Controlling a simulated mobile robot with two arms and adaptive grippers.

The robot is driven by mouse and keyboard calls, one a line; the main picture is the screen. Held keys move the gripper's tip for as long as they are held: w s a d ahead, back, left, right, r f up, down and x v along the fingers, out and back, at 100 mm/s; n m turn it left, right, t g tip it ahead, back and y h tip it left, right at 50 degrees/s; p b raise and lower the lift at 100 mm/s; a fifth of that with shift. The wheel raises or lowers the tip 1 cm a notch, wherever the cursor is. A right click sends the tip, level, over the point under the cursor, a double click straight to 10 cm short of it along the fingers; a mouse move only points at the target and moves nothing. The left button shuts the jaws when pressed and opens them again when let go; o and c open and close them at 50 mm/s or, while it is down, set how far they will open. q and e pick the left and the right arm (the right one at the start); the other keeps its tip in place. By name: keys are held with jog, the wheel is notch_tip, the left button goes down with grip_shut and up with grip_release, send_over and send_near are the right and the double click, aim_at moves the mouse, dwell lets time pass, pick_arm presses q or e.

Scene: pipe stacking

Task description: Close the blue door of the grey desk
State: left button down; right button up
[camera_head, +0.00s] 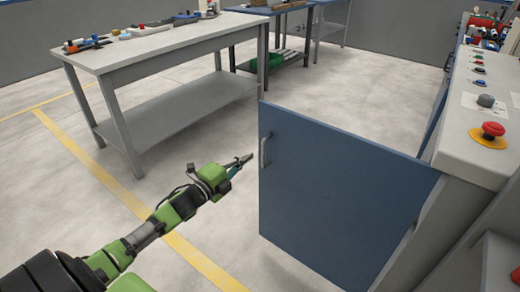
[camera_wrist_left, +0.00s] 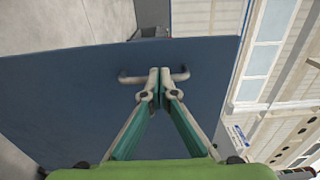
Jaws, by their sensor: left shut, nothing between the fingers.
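The blue door (camera_head: 340,195) stands wide open, swung out from the grey desk (camera_head: 460,155) on the right. Its grey bar handle (camera_head: 265,150) is near the free edge, on the left. My left gripper (camera_head: 249,157) is shut and empty, just left of the door's free edge and handle. In the left wrist view the closed fingertips (camera_wrist_left: 160,76) overlap the middle of the handle (camera_wrist_left: 128,79), with the blue door (camera_wrist_left: 75,95) behind. I cannot tell whether they touch it. My right gripper is not in view.
A red emergency button (camera_head: 492,130) on a yellow base sits on the desk top. A grey table (camera_head: 175,52) with tools stands at the back left, and another table with a green bin (camera_head: 268,61) is behind. The floor around the door is clear.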

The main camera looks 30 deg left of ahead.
aim_at(259, 147)
pick_arm(q)
jog(key=shift+w+d+b, duration=0.2)
jog(key=shift+w+b, duration=0.1)
jog(key=shift+w, duration=1.55)
jog(key=shift+w+d+b, duration=0.2)
jog(key=shift+w+b, duration=0.05)
jog(key=shift+w, duration=1.55)
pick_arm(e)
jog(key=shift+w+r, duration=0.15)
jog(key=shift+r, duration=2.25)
